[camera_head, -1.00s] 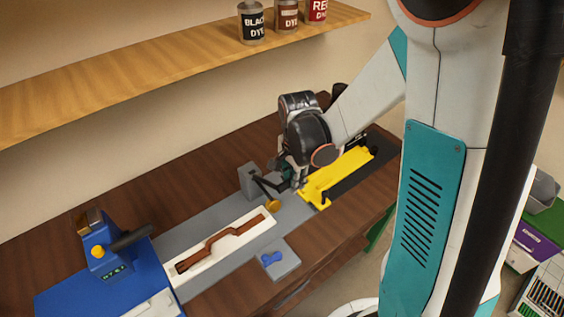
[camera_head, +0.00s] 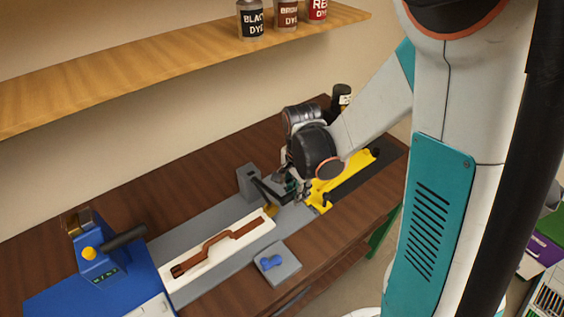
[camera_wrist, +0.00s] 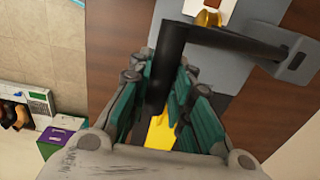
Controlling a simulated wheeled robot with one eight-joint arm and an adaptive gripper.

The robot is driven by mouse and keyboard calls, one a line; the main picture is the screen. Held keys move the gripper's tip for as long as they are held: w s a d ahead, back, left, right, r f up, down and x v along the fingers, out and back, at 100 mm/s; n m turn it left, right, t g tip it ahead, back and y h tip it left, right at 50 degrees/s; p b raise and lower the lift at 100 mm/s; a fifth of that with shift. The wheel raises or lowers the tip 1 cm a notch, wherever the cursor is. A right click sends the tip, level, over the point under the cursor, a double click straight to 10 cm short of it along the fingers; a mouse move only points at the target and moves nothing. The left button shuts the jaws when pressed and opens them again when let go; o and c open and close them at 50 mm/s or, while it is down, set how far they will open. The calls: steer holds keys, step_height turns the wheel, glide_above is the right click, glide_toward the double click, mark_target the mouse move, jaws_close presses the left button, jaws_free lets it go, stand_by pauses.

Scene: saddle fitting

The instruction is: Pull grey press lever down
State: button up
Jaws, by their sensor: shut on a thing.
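The grey press (camera_head: 248,182) stands behind the far end of the white holder (camera_head: 225,250). Its dark lever (camera_head: 268,192) reaches toward my gripper (camera_head: 290,188), above a gold press head (camera_head: 270,210). In the wrist view, the dark lever bar (camera_wrist: 170,65) runs between the green finger pads of my gripper (camera_wrist: 168,78), which is shut on it. The gold head (camera_wrist: 207,18) and part of the press post (camera_wrist: 297,58) show ahead of the fingers there. The contact is mostly hidden in the head view.
A brown strap piece (camera_head: 222,246) lies in the white holder. A yellow fixture (camera_head: 328,190) sits close beyond my gripper. A blue machine (camera_head: 100,270) stands at left, and a grey pad with a blue part (camera_head: 283,272) is at the front. A shelf (camera_head: 150,75) hangs above.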

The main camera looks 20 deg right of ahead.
steer(key=shift+s+f+b, duration=0.15)
steer(key=shift+f+b, duration=0.6)
steer(key=shift+f, duration=0.05)
steer(key=shift+s+f+b, duration=0.1)
steer(key=shift+f+b, duration=0.65)
steer(key=o, duration=0.8)
steer(key=shift+r, duration=0.2)
steer(key=shift+r+p, duration=2.25)
steer(key=shift+r, duration=0.6)
steer(key=shift+r, duration=0.1)
